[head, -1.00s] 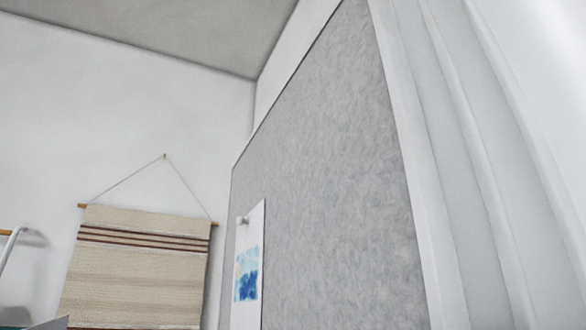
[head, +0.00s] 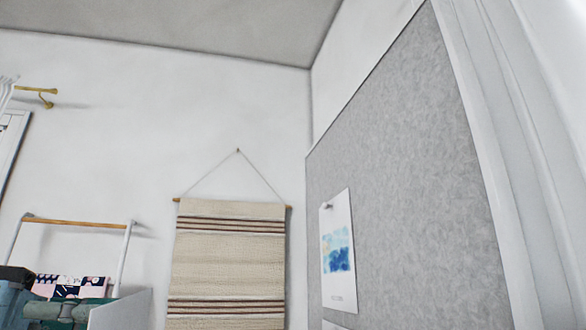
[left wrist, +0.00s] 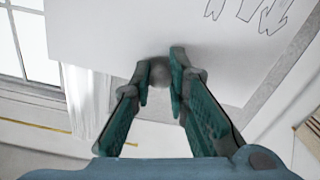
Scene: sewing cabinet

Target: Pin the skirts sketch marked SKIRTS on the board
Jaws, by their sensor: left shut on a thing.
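The grey pin board (head: 410,160) fills the right-middle of the head view. In the left wrist view, a large white sketch sheet (left wrist: 110,40) with dark line drawing at its upper right lies past my left gripper (left wrist: 161,72). The gripper's fingers are shut around a small grey round pin (left wrist: 160,78) at the sheet's near edge. A strip of grey board (left wrist: 268,92) shows beside the sheet; I cannot tell whether they touch. The SKIRTS marking is not readable.
A pinned sheet with a blue watercolour (head: 338,250) hangs on the board's left part, with another sheet's top edge (head: 332,325) below it. A striped woven hanging (head: 230,260) is on the left wall. A white curtain (head: 520,150) borders the board's right side.

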